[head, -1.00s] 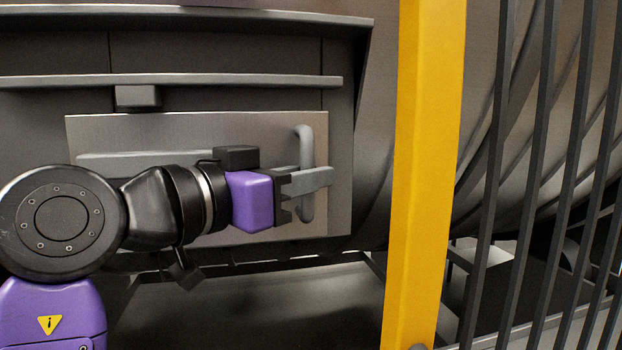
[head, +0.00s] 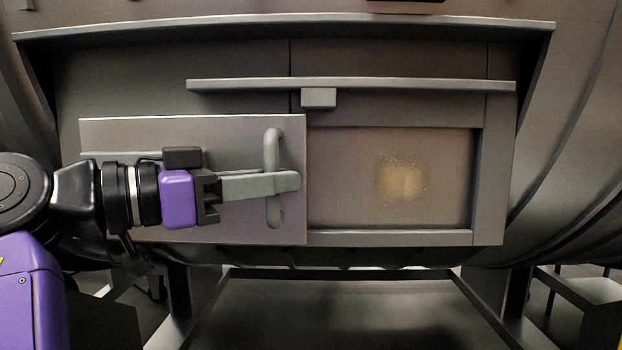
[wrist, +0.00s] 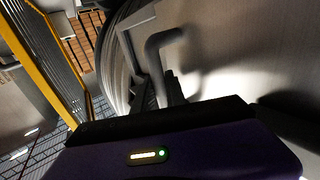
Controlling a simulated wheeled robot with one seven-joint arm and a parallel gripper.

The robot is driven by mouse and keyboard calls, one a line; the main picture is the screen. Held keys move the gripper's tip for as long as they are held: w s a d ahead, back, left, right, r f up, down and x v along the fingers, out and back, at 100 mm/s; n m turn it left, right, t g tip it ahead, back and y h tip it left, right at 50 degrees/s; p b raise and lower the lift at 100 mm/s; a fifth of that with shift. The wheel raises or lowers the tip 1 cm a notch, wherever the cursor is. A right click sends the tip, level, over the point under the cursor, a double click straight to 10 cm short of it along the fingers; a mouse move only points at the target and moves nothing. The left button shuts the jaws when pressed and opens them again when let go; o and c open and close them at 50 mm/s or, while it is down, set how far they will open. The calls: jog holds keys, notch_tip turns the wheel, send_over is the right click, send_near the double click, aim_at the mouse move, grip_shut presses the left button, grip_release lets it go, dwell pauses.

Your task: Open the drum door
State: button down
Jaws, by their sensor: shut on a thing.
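The drum door (head: 240,137) is a flat grey sliding panel at the left of its frame in the head view. Its vertical bar handle (head: 271,150) stands near the door's right edge. My gripper (head: 285,182) is shut on the handle, with its fingers reaching across it from the left. The doorway (head: 345,180) to the right of the door is uncovered and shows the drum interior, with a pale tan patch inside. In the wrist view the handle (wrist: 163,42) rises beyond the gripper body, and the fingertips are mostly hidden.
A rail (head: 410,86) with a small block (head: 318,98) runs above the doorway. A wider ledge (head: 230,29) overhangs higher up. A yellow post (wrist: 38,65) and dark bars show at the left in the wrist view. Open space lies beneath the drum.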

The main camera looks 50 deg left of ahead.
jog(key=shift+s+a+r, duration=0.1)
jog(key=shift+s+a, duration=0.2)
jog(key=shift+s, duration=0.1)
jog(key=c, duration=1.6)
grip_release()
jog(key=shift+c, duration=0.2)
jog(key=s+b, duration=0.2)
jog(key=s, duration=0.5)
jog(key=shift+s+a, duration=0.35)
jog(key=shift+a, duration=0.1)
